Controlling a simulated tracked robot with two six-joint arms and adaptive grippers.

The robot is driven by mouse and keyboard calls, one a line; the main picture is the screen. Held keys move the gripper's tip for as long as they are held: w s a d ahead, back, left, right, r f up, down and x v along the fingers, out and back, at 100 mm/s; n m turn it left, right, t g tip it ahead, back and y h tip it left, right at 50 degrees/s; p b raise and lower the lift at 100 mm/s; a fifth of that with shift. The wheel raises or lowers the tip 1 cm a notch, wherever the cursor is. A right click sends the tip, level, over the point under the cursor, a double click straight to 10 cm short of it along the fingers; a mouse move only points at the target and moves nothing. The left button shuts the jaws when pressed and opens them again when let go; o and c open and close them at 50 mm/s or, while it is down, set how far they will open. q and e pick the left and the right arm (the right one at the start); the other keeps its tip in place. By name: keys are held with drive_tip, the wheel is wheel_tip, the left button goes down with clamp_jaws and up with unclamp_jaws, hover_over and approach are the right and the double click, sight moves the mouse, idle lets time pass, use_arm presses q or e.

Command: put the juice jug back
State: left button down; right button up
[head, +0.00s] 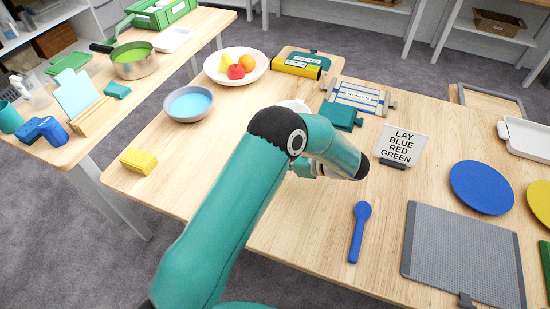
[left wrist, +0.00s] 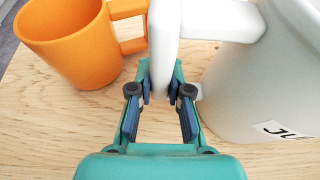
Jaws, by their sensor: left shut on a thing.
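The juice jug (left wrist: 250,95) is pale grey-white, with a label starting "JU" partly cut off at the right of the left wrist view. Its white handle (left wrist: 164,45) runs down between the fingers of my left gripper (left wrist: 162,88), which is shut on it. Wood surface shows below; I cannot tell whether the jug touches it. In the head view my teal left arm covers the gripper and most or all of the jug. A small white patch (head: 296,105) above the arm may be part of it. My right gripper is not in view.
An orange mug (left wrist: 75,45) stands close left of the handle. On the table (head: 200,150) are a fruit bowl (head: 213,73), a blue-filled bowl (head: 189,105), a yellow sponge (head: 139,161), a text sign (head: 401,144), a blue spoon (head: 358,232) and a grey mat (head: 460,255).

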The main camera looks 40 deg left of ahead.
use_arm(q)
drive_tip(key=shift+f, duration=0.15)
drive_tip(key=c, duration=1.1)
unclamp_jaws()
